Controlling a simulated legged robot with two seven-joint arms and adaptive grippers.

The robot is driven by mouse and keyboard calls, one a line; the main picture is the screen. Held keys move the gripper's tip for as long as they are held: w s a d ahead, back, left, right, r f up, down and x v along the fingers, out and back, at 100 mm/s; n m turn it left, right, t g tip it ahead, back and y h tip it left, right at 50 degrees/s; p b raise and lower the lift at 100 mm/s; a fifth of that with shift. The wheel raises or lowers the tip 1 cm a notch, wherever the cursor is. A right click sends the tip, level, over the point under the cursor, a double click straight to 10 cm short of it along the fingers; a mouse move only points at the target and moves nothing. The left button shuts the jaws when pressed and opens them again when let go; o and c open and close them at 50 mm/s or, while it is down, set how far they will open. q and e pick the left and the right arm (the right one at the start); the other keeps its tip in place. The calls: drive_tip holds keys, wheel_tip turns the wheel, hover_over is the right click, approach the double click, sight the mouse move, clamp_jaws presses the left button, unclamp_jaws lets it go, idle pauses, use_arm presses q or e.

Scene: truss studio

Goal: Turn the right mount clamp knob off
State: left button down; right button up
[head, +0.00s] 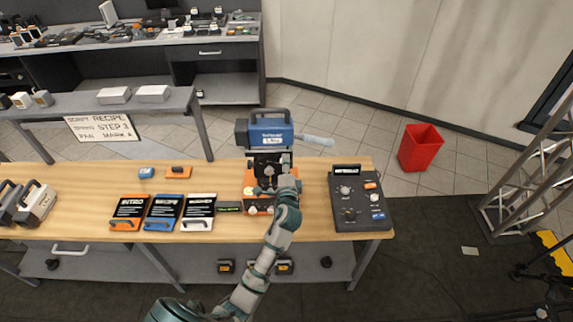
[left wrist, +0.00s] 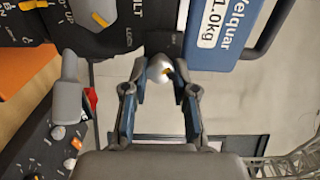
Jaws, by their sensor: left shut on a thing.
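A blue camera-like box (head: 270,130) sits on a black mount (head: 266,168) over an orange base (head: 250,180) on the wooden table. My left gripper (head: 287,162) reaches up to the right side of the mount. The knob is hidden by the gripper in the head view. My right gripper is not in view.
A dark control panel (head: 345,215) with knobs lies right of the mount. Orange, blue and white cards (head: 164,210) lie to its left. A red bin (head: 420,147) stands on the floor behind. A grey handle-like part (left wrist: 69,95) is left of my fingers in the wrist view.

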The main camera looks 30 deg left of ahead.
use_arm(q)
drive_tip(key=shift+f, duration=0.2)
drive_tip(key=c, duration=0.9)
unclamp_jaws()
drive_tip(key=shift+a, duration=0.15)
drive_tip(key=shift+s, duration=0.1)
drive_tip(key=v, duration=1.2)
